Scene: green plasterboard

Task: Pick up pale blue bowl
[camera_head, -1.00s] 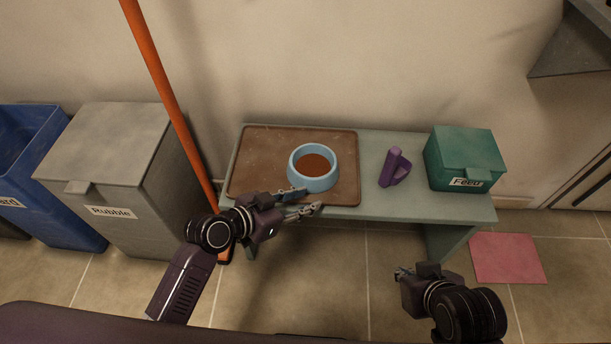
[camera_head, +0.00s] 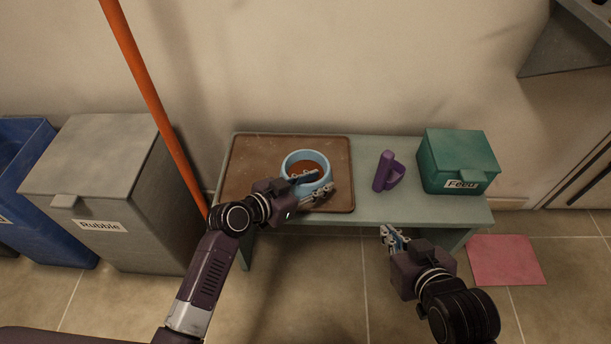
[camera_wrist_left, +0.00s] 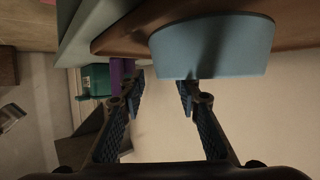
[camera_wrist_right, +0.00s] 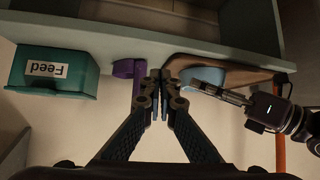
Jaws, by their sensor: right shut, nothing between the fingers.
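The pale blue bowl (camera_head: 322,159) is upright on the brown tray (camera_head: 255,160), with a brown surface inside. My left gripper (camera_head: 322,184) is open at the bowl's front side, its fingers apart and partly covering the bowl in the head view. In the left wrist view the bowl's wall (camera_wrist_left: 212,48) is just beyond the open fingertips (camera_wrist_left: 160,85), with nothing between them. My right gripper (camera_head: 391,238) is shut and empty in front of the bench, below the bowl's right. It also shows shut in the right wrist view (camera_wrist_right: 160,82), with the bowl (camera_wrist_right: 203,76) behind it.
The green bench (camera_head: 400,213) also holds a purple scoop (camera_head: 388,172) and a green Feed box (camera_head: 455,160). A grey Rubble bin (camera_head: 105,190), a blue bin (camera_head: 30,150) and an orange pole (camera_head: 150,90) stand at left. A pink mat (camera_head: 507,260) lies on the floor.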

